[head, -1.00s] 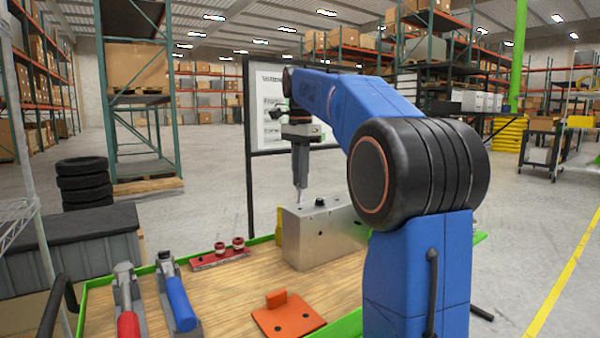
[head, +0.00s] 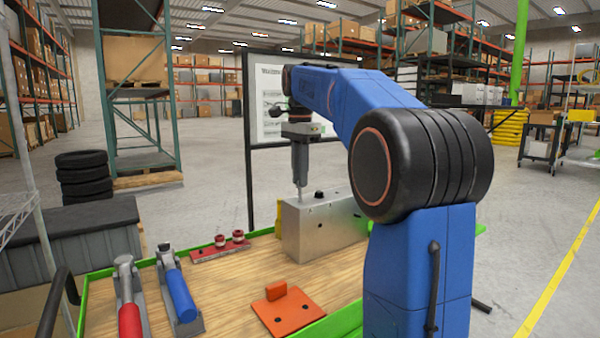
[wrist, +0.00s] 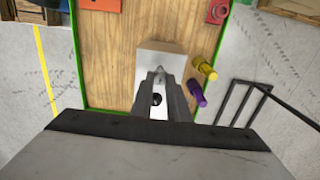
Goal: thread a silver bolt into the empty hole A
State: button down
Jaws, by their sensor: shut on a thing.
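A silver metal block (head: 312,235) stands on the wooden bench top; its top also shows in the wrist view (wrist: 149,62). My gripper (head: 299,185) points straight down over the left part of the block's top. It is shut on a thin silver bolt (head: 299,193), held upright with its lower end at or very near the block's top. In the wrist view my fingertips (wrist: 160,73) are close together and hide most of the bolt. A black round bolt head or hole (head: 319,194) lies beside it on the top. I cannot make out the letter A or the hole beneath the bolt.
An orange bracket (head: 285,308), a red rail with two knobs (head: 220,247), a red-handled tool (head: 129,310) and a blue-handled tool (head: 180,295) lie on the bench. Yellow (wrist: 204,68) and purple (wrist: 196,92) cylinders stand close beside the block. Bare wood lies in front.

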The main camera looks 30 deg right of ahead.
jog(key=shift+f, duration=0.45)
jog(key=shift+f, duration=0.35)
jog(key=shift+f, duration=0.15)
dwell(0.5)
jog(key=shift+f, duration=0.55)
jog(key=shift+f, duration=0.25)
dwell(0.3)
jog(key=n, duration=0.5)
jog(key=shift+f+n, duration=0.1)
jog(key=shift+n, duration=0.2)
jog(key=n, duration=0.4)
jog(key=shift+n, duration=0.4)
